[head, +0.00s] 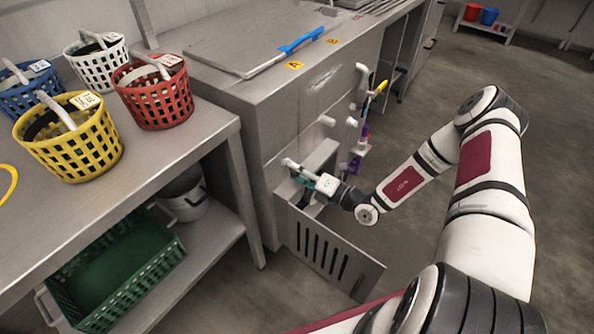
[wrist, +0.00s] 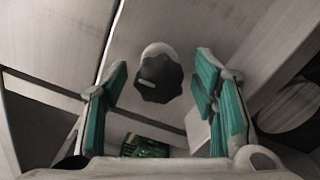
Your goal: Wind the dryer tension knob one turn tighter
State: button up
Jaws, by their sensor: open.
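The tension knob (wrist: 158,79) is a dark, lobed knob with a pale mark on its face, on a light round collar, in the upper middle of the wrist view. My gripper (wrist: 163,76) is open, with one teal-padded finger on each side of the knob and a visible gap to both. How deep the fingers reach along the knob I cannot tell. In the head view my gripper (head: 303,177) is at the steel cabinet's side, above an open slotted panel. I cannot make out the knob there.
The slotted panel (head: 328,250) hangs open below my gripper. White pipe fittings (head: 351,122) stick out from the cabinet (head: 290,130) beside it. A steel table (head: 150,165) with several baskets stands left. Floor is clear right.

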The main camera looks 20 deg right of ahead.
jog(key=v, duration=1.2)
